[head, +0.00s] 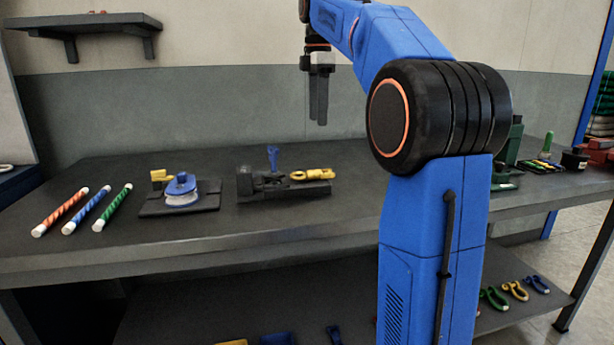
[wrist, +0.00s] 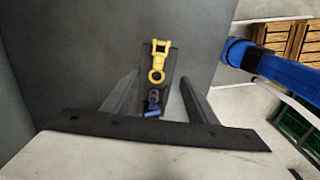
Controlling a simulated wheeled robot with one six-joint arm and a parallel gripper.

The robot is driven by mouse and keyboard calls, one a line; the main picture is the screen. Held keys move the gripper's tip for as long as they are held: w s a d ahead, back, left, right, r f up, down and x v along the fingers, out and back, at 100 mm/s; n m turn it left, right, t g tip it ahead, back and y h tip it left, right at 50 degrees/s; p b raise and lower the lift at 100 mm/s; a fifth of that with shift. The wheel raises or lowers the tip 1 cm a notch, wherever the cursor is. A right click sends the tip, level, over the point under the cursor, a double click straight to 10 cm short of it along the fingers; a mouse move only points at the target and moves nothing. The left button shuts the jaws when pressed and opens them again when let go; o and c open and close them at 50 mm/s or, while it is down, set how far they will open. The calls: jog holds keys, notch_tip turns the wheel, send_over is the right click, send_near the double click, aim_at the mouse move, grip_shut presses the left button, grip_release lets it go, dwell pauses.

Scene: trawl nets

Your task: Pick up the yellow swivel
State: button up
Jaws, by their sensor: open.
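The yellow swivel (head: 312,175) lies at the right end of a dark fixture (head: 262,190) on the bench. In the wrist view the yellow swivel (wrist: 158,62) shows a clevis-like end at the top and a ring at the lower end, ahead of and between my fingers. My gripper (head: 318,118) hangs above the bench, higher than the swivel and apart from it. It also shows in the wrist view (wrist: 158,95), its two fingers spread with nothing between them. A blue handle (head: 272,155) stands up from the fixture left of the swivel.
A blue and white spool (head: 182,190) sits on a dark plate at left, with a yellow piece behind it. Striped rods (head: 87,210) lie farther left. Green and dark tools (head: 508,155) stand at right. Bench around the fixture is clear.

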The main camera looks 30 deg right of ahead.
send_over(320, 171)
jog(key=a, duration=0.1)
notch_tip(320, 171, down, 10)
jog(key=shift+s+f, duration=0.15)
jog(key=f, duration=0.4)
jog(key=shift+d+f, duration=0.1)
jog(key=shift+d, duration=0.3)
jog(key=shift+f, duration=0.6)
jog(key=shift+c, duration=0.4)
grip_shut()
jog(key=shift+r, duration=0.1)
